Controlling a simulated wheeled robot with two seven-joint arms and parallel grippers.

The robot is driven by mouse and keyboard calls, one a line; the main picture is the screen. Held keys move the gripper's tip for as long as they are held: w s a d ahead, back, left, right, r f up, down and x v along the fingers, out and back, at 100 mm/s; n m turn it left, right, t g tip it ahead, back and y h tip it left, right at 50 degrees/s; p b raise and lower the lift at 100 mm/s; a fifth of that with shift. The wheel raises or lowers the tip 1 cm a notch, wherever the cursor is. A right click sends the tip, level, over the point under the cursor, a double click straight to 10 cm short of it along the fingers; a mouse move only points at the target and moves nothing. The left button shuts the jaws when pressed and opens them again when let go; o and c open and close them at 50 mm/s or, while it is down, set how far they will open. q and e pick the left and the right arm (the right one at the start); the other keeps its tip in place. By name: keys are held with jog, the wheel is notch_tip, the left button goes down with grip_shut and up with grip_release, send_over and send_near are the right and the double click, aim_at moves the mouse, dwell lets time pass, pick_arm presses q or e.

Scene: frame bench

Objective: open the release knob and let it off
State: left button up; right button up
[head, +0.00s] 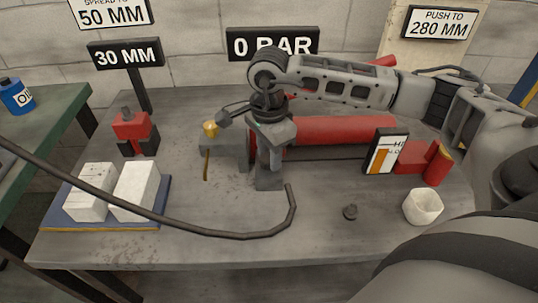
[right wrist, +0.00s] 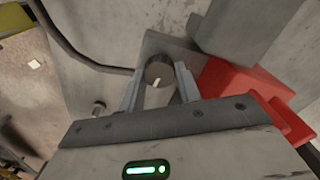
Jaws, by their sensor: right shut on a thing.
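The release knob (right wrist: 160,70) is a round dark knob with a white mark, seen in the right wrist view on a grey block. My right gripper (right wrist: 160,90) is shut on it, one finger on each side. In the head view my right gripper (head: 268,172) points down at the near end of the red cylinder (head: 340,131) and hides the knob. A sign behind reads 0 BAR (head: 273,43). My left gripper is not in view.
A black hose (head: 180,227) crosses the front of the bench. A blue tray (head: 160,205) with white blocks and a red-and-black tool (head: 132,127) are at left. A gauge panel (head: 386,151) stands right.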

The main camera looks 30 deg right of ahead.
jog(key=shift+r, duration=0.1)
dwell(0.4)
jog(key=o, duration=1)
jog(key=shift+c, duration=0.2)
notch_tip(320, 180, up, 16)
